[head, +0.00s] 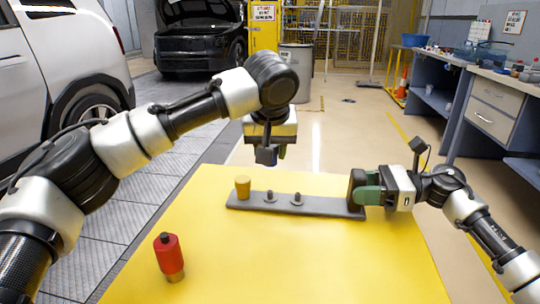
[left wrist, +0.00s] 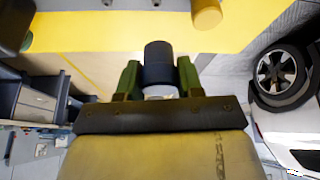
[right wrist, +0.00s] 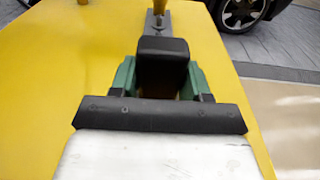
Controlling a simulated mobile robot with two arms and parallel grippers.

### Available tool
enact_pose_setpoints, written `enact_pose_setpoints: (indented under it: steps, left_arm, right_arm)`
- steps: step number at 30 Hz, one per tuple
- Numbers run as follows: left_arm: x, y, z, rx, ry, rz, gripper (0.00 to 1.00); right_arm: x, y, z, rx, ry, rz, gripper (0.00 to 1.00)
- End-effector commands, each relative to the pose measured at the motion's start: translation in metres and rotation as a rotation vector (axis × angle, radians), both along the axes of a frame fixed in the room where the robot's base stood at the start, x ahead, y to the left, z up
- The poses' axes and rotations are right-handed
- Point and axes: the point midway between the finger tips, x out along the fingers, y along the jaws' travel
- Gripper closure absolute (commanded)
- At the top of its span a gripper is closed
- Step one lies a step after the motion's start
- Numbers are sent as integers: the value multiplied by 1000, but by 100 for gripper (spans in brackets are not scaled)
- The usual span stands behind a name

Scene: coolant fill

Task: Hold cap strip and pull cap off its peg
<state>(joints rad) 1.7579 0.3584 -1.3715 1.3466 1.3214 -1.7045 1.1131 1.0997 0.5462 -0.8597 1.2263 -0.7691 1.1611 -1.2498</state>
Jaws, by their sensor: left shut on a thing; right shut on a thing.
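The grey cap strip (head: 325,207) lies on the yellow table. It bears a yellow cap (head: 242,187) at its left end and two bare pegs, one (head: 270,196) in the middle and another (head: 297,198) to its right. My right gripper (head: 362,194) is shut on the black block (right wrist: 162,65) at the strip's right end. My left gripper (left wrist: 158,82) is shut on a dark cylindrical cap (left wrist: 159,62). In the head view the left gripper (head: 279,153) hangs above and behind the strip, clear of the pegs; the held cap is mostly hidden there.
A red bottle (head: 168,257) with a black top stands at the table's front left. The yellow table (head: 290,265) is clear in front of the strip. Workbenches (head: 490,100) stand at the right, beyond the table.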

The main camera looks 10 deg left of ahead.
Motion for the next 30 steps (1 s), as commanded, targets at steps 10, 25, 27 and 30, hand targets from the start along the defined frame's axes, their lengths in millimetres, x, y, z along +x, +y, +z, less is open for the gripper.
enact_pose_setpoints:
  steps: [10,25,27,30]
  left_arm:
    - [0,0,9,0,0,0,78]
    - [0,0,9,0,0,0,78]
    - [0,0,9,0,0,0,78]
    - [0,0,9,0,0,0,78]
  right_arm:
    - [0,0,-1,-1,1,1,72]
    - [0,-2,0,0,0,0,24]
    - [0,-6,0,0,1,-1,24]
    - [1,-20,1,-1,1,-4,24]
